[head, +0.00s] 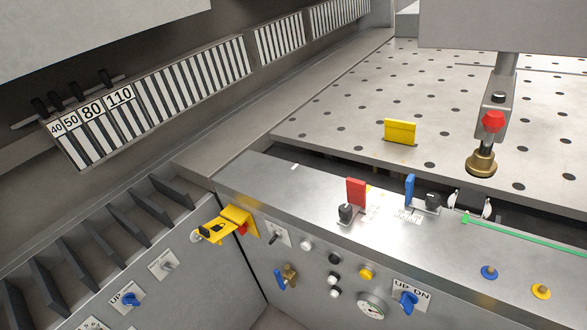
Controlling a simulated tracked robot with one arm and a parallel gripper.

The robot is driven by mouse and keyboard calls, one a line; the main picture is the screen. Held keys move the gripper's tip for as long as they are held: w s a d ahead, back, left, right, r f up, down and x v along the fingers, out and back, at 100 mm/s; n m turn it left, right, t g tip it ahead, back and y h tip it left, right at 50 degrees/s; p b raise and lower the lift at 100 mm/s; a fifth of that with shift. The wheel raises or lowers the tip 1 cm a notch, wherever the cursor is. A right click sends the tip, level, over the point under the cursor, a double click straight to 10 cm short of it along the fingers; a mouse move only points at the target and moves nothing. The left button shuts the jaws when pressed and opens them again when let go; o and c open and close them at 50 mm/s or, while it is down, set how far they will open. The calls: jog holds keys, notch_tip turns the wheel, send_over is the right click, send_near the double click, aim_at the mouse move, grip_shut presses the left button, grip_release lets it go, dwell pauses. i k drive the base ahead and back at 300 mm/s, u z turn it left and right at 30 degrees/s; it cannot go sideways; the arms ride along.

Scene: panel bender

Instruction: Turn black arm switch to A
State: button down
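A small dark lever switch (273,239) sits on a pale label plate on the front panel, right of a yellow bracket (232,222) with a black part. My gripper is not in view.
A blue UP/DN switch (407,302), a round gauge (371,307) and several buttons are on the front panel. A column with a red knob and brass foot (482,164) hangs over the perforated table (350,112). Dark fins (105,229) line the left side.

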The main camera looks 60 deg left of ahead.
aim_at(277, 236)
jog(key=u, duration=0.05)
jog(key=k, duration=1.65)
jog(key=u, duration=0.9)
jog(key=i, duration=1)
jog(key=z, duration=0.05)
